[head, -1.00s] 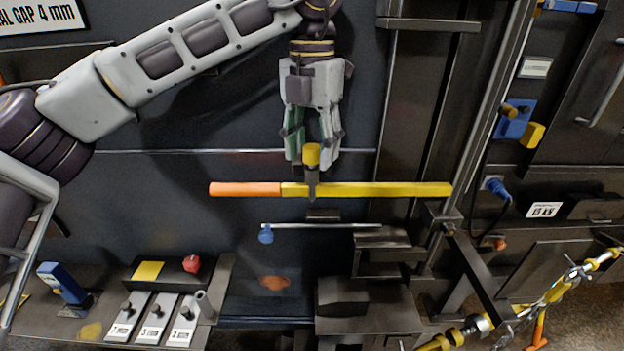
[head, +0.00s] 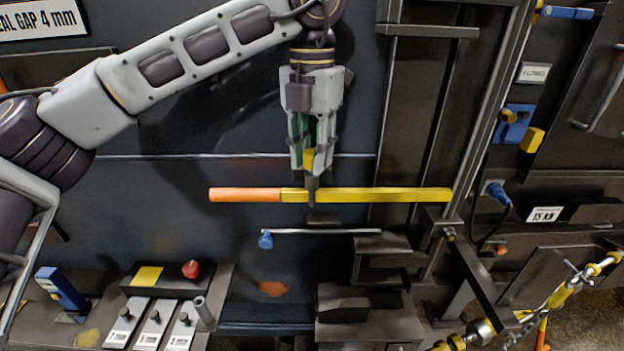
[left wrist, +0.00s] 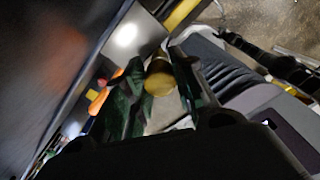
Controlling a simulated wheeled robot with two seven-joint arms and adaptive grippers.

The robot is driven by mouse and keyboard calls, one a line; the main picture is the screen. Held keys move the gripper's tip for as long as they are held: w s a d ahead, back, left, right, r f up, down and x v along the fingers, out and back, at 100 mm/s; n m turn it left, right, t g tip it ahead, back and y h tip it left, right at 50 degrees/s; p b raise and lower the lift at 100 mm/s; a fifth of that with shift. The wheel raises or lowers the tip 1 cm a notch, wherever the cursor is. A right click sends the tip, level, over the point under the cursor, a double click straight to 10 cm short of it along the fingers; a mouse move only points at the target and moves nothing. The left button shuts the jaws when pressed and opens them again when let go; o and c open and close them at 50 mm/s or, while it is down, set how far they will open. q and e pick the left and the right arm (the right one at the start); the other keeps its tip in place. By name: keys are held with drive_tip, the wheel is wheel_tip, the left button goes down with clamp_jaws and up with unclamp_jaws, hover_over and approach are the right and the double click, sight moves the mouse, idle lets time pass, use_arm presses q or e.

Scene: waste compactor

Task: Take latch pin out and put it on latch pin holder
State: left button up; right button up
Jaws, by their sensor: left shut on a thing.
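The latch pin (head: 309,160) has a yellow head and a dark shaft. It stands upright at the lever bar (head: 370,194), an orange-and-yellow bar lying level across the panel, and the shaft's lower end overlaps the bar. My left gripper (head: 309,162) points down from above and is shut on the yellow head. In the left wrist view the round yellow head (left wrist: 160,82) sits between the green-padded fingers. I cannot tell which part is the latch pin holder. My right gripper is not in view.
Below the bar is a thin rod with a blue knob (head: 265,240). A control console with a red button (head: 190,269), several levers and a short grey tube (head: 203,308) is at lower left. A dark frame post (head: 478,130) stands right. The panel left of the gripper is clear.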

use_arm(q)
drive_tip(key=shift+r, duration=0.25)
drive_tip(key=shift+r+p, duration=0.6)
drive_tip(key=shift+r, duration=0.1)
idle(0.8)
drive_tip(key=shift+r+p, duration=1.1)
drive_tip(key=shift+r, duration=0.5)
drive_tip(key=shift+r+p, duration=1.45)
drive_tip(key=shift+r, duration=0.55)
drive_tip(key=shift+r+p, duration=0.7)
drive_tip(key=shift+r, duration=0.7)
drive_tip(key=shift+a, duration=0.15)
